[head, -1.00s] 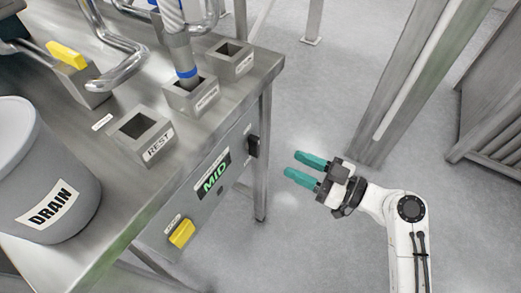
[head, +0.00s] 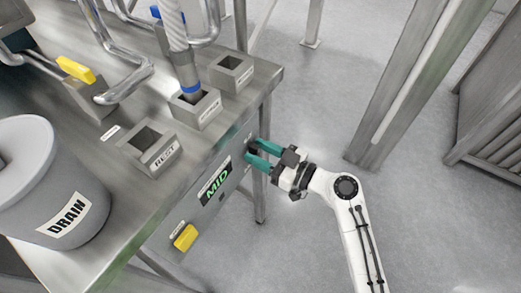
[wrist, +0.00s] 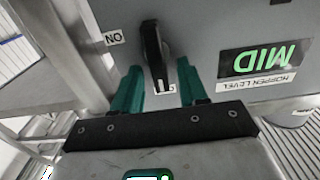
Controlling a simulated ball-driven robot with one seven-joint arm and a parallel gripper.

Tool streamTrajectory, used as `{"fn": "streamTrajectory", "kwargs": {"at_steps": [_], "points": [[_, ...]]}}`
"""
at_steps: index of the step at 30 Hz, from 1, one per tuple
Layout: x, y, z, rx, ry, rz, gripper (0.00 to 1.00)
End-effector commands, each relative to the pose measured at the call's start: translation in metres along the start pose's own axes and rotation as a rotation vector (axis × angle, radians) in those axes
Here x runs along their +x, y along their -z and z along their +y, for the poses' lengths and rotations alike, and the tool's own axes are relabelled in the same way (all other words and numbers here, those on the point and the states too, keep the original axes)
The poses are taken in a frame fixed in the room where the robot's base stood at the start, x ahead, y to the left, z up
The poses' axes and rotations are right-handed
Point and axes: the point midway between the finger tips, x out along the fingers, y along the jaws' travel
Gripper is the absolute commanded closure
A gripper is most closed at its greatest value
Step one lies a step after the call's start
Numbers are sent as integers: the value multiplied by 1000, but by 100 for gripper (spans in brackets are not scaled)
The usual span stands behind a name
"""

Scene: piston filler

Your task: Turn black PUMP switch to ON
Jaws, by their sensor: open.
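The black PUMP switch (wrist: 154,52) is on the grey panel (wrist: 205,25) on the bench's side. In the wrist view it stands between my two teal fingertips, with an "ON" label (wrist: 114,37) to its left and another label partly hidden at its lower end. My gripper (wrist: 157,82) is open, one finger on each side of the switch; I cannot tell whether either finger touches it. In the head view my gripper (head: 258,155) is at the panel, and the switch (head: 252,145) is partly hidden behind the fingers.
A green MID display (head: 215,188) is beside the switch, and a yellow switch (head: 186,238) sits lower on the panel. A DRAIN bucket (head: 50,180), a REST holder (head: 150,148) and a hose nozzle (head: 188,75) are on the bench.

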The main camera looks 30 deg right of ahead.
Motion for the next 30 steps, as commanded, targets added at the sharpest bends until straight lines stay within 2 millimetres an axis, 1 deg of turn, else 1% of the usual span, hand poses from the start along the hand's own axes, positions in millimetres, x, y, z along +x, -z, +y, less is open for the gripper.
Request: {"fn": "streamTrajectory", "kwargs": {"at_steps": [5,6,19,30], "points": [[0,0,0,0,0,0,57],[0,0,0,0,0,0,59],[0,0,0,0,0,0,100],[0,0,0,19,0,0,100]]}}
